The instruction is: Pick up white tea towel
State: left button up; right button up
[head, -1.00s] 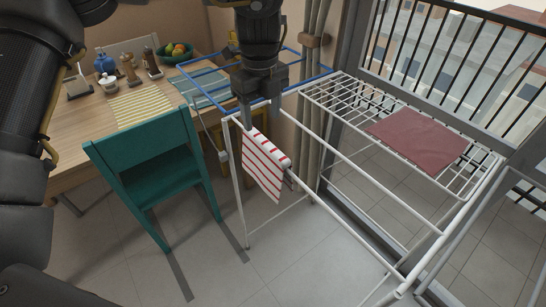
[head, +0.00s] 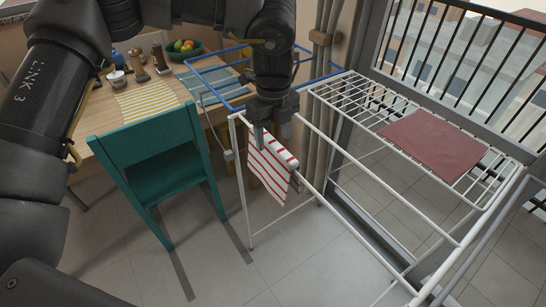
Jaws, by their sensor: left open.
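The white tea towel (head: 266,173) has red stripes and hangs folded over a rail of the white drying rack (head: 323,97), at its left end. My left gripper (head: 272,134) points down at the towel's upper edge, open. Its fingers overlap the top of the towel in the picture. I cannot tell whether they touch it. The gripper hides part of the rail and the towel's top fold. My right gripper is not in view.
A dark red cloth (head: 432,145) lies flat on the rack's right part. A teal chair (head: 158,158) stands left of the rack, before a wooden table (head: 97,118) with a fruit bowl (head: 186,50) and jars. A railing (head: 450,58) is behind the rack. Grey floor is free in front.

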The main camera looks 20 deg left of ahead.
aim_at(273, 163)
pick_arm(q)
notch_tip(273, 163, down, 5)
jog(key=shift+a+f+p, duration=0.1)
jog(key=shift+p, duration=0.45)
jog(key=shift+c, duration=0.3)
jog(key=c, duration=1.1)
jog(key=shift+o, duration=0.2)
jog(key=shift+r, duration=0.2)
